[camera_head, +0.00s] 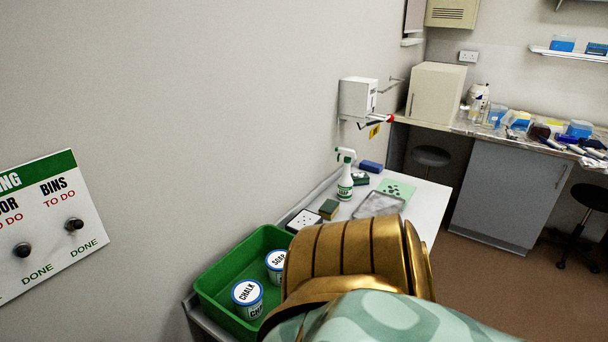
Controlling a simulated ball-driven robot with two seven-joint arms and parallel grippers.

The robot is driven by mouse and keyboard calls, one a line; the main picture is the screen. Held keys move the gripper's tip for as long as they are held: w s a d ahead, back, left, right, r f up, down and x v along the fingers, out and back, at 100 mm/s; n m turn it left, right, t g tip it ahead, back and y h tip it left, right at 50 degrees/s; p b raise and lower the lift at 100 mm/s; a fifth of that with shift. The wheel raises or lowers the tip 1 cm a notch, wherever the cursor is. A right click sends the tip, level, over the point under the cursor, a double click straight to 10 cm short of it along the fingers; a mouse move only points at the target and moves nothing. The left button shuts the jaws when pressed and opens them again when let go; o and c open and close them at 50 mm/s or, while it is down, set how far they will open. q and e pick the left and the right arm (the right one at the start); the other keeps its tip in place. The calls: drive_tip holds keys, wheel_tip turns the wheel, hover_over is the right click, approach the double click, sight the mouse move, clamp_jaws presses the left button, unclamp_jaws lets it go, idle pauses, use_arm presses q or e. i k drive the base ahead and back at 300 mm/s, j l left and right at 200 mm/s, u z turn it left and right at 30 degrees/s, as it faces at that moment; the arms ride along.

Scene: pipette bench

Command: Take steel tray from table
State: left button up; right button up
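The steel tray (380,204) is a shallow grey rectangle lying flat on the white table (428,208) against the wall. Its near edge comes close to a gold ribbed part of my own body, which hides the table in front of it. A light green sheet with dark spots (397,188) lies just behind the tray. Neither of my grippers shows in the head view, so I see nothing of their fingers.
A green bin (215,285) holding tubs labelled CHALK (247,293) and SOAP (277,262) stands at the table's near left. A spray bottle (345,180), sponges (328,209) and a white block with dark dots (304,220) stand left of the tray. Open floor (500,275) lies right.

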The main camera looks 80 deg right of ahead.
sight(377, 203)
drive_tip(key=z, duration=3.15)
drive_tip(key=i+l+u, duration=0.1)
drive_tip(key=i+l, duration=0.25)
drive_tip(key=l, duration=0.3)
drive_tip(key=i+l+u, duration=0.15)
drive_tip(key=i+l, duration=0.2)
drive_tip(key=l, duration=0.3)
drive_tip(key=u, duration=0.05)
